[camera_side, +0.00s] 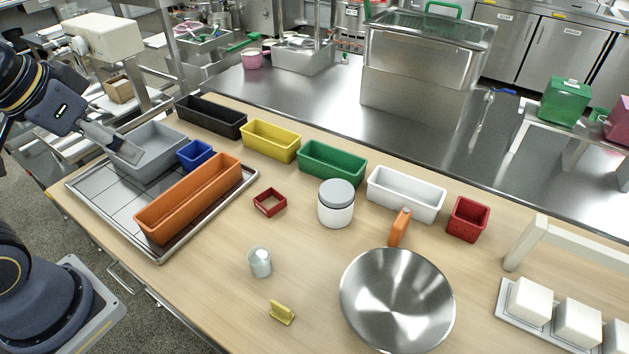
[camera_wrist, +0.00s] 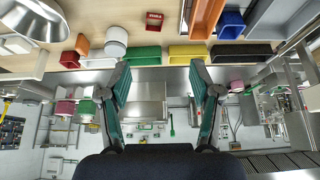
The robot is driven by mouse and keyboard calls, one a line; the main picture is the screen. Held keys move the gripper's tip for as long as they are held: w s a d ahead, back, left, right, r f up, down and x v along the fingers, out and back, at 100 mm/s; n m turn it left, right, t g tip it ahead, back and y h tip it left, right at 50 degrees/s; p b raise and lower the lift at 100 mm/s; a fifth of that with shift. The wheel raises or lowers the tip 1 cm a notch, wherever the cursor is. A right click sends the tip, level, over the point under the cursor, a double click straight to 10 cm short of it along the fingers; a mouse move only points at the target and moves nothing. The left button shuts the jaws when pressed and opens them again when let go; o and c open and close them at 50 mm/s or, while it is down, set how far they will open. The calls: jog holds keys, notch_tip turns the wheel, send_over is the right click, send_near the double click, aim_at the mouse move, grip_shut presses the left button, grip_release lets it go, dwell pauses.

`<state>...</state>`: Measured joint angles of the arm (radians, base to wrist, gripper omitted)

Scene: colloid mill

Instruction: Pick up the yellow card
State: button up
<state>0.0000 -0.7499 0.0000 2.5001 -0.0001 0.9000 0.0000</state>
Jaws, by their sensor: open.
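A small yellow piece (camera_side: 282,312), the only card-like yellow thing I see, sits on the wooden table near the front edge in the side view. It looks like a small slab with a wider foot. I cannot make it out in the wrist view. My gripper (camera_side: 122,150) is at the far left over the grey bin, well away from the yellow piece. In the wrist view my gripper (camera_wrist: 160,67) has its two fingers wide apart with nothing between them.
A glass (camera_side: 260,262) stands behind and left of the yellow piece, and a steel bowl (camera_side: 397,300) is to its right. A red frame (camera_side: 270,202), white jar (camera_side: 336,204), orange bin (camera_side: 190,200) and yellow bin (camera_side: 270,141) stand farther back. Table around the piece is clear.

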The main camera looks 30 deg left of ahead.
jog(key=shift+o, duration=0.7)
